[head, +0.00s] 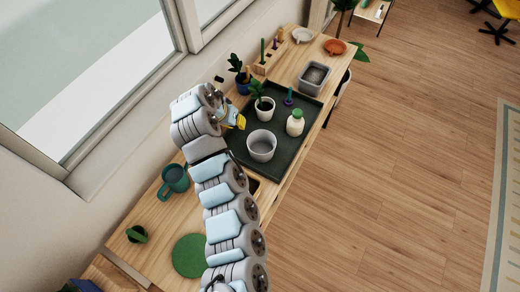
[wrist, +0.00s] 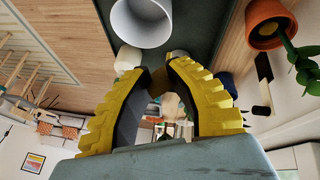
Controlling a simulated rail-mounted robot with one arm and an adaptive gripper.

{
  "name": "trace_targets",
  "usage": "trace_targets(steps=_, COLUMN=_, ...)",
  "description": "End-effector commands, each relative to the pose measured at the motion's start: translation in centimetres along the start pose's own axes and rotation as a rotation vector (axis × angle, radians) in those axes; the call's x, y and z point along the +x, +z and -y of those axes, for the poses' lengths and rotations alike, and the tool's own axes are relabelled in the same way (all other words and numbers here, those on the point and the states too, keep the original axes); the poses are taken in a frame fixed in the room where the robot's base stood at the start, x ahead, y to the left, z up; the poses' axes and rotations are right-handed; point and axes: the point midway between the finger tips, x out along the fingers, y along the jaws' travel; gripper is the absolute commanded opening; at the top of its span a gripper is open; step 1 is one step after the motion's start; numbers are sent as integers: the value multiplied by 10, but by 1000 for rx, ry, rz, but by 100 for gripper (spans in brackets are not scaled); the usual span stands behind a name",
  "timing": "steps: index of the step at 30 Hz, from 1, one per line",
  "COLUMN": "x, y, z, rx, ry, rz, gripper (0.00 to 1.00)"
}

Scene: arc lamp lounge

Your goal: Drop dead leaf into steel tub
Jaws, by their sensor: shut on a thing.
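The steel tub (head: 262,156) is a round, light grey, open vessel standing upright on the dark green tray. It also shows at the top of the wrist view (wrist: 145,38), beyond my fingertips. My gripper (head: 238,121) has yellow ribbed fingers and is above the tray's left side, to the upper left of the tub and apart from it. In the wrist view the fingers (wrist: 160,72) close in on a small brown piece, the dead leaf (wrist: 157,84). The leaf is mostly hidden by the fingers and does not show in the head view.
The dark tray (head: 246,158) also holds a white-potted plant (head: 264,112), a cream bottle with green cap (head: 295,126) and a purple-based item (head: 289,99). A grey rectangular bin (head: 314,80) stands behind. A teal mug (head: 175,180) stands left. A terracotta pot (wrist: 262,43) shows in the wrist view.

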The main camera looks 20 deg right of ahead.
Motion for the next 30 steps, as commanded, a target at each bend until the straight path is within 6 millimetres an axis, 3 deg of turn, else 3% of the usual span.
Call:
trace_targets(steps=8, x=58, y=-12, z=-32, rx=246, ry=98, rz=70, gripper=9)
trace_targets(steps=15, x=102, y=-5, z=-58, rx=419, ry=173, rz=116, gripper=9)
trace_targets(steps=21, x=114, y=0, z=-65, rx=472, ry=194, rz=128, gripper=9)
trace_targets(steps=30, x=131, y=7, z=-60, rx=471, ry=193, rz=126, gripper=9)
